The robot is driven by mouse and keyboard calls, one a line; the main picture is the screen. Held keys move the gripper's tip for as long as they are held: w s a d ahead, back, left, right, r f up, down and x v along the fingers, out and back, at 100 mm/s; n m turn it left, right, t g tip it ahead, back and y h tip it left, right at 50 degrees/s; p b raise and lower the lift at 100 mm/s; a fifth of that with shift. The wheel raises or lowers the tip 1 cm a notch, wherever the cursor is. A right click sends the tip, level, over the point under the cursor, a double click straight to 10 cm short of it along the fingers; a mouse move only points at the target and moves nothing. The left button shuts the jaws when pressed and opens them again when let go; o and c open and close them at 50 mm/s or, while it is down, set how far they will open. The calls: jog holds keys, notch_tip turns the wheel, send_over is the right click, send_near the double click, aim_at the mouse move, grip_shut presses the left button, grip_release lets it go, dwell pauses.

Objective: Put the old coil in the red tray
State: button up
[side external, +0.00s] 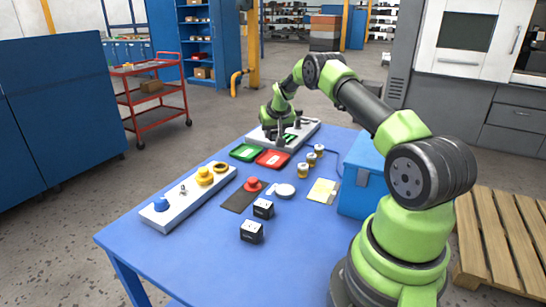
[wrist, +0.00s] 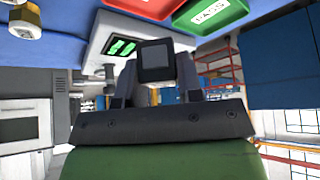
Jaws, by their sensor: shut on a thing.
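My gripper (side external: 281,141) is at the far end of the table, at the white device with the green display. In the wrist view my gripper (wrist: 155,75) is shut on a dark square coil (wrist: 155,62) with a grey face. I cannot tell whether the coil touches the device below. The red tray (side external: 272,159) lies just in front of my gripper in the side view. It also shows at the top of the wrist view (wrist: 150,8). Two other black blocks (side external: 263,208) (side external: 251,232) stand on the near part of the table.
The white device (side external: 305,131) is beside the trays. A green tray (side external: 244,152), labelled PASS in the wrist view, is left of the red one. Several brass-and-white parts (side external: 311,160) stand to the right.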

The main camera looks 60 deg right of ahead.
aim_at(271, 158)
notch_tip(271, 158, down, 8)
jog(key=shift+r, duration=0.25)
jog(key=shift+f, duration=0.1)
jog(key=o, duration=0.9)
jog(key=shift+o, duration=0.2)
